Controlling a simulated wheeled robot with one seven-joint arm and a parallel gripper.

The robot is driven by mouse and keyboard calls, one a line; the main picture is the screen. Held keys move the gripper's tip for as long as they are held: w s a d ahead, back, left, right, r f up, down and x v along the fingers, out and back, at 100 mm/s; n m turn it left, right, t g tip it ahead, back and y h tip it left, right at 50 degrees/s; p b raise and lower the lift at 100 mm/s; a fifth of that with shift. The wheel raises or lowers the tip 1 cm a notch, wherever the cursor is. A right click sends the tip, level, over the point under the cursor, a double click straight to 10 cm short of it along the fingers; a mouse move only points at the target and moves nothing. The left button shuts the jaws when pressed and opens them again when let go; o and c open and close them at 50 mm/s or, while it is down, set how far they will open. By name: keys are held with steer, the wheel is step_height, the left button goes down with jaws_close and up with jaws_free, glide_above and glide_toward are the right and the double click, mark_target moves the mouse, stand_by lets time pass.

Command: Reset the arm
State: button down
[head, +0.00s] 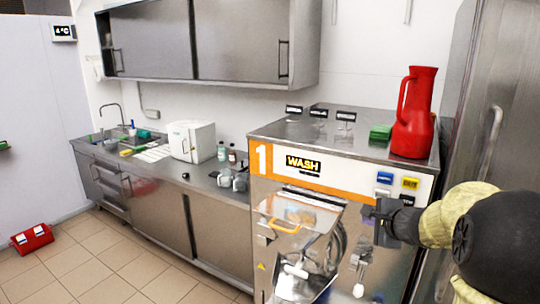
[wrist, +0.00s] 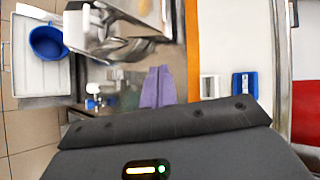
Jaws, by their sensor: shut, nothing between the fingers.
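My gripper (head: 374,212) is at the front of the batch freezer marked 1 (head: 264,190), just below its orange stripe and to the right of the open hopper door (head: 300,213). My arm reaches in from the right edge of the head view. In the wrist view the purple fingertips of my gripper (wrist: 158,86) lie together with nothing between them. The freezer's display (head: 303,164) reads WASH. A blue button (head: 384,178) and a yellow button (head: 410,183) sit above my gripper; the blue one also shows in the wrist view (wrist: 245,85).
A red jug (head: 413,115) and a green block (head: 380,132) stand on the freezer top. A steel counter (head: 120,160) with a sink and a white box (head: 190,141) runs left. A steel cabinet (head: 490,70) stands close on the right. A red case (head: 32,238) lies on the otherwise open floor at left.

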steer(key=s+a+f+n+g, duration=0.3)
steer(key=s+a+f+n, duration=0.2)
steer(key=s, duration=0.3)
steer(key=s+a+f+n+g+h, duration=0.1)
steer(key=s+a+f+n+g, duration=0.2)
steer(key=s+n, duration=0.4)
steer(key=s+a+f+n+g+h, duration=0.1)
steer(key=s+a+f+n+g, duration=0.2)
steer(key=s+a+f+n, duration=0.3)
steer(key=s+f+n, duration=0.1)
steer(key=s, duration=0.1)
steer(key=shift+s+a+f, duration=0.3)
steer(key=shift+s+a, duration=0.05)
steer(key=shift+s, duration=0.05)
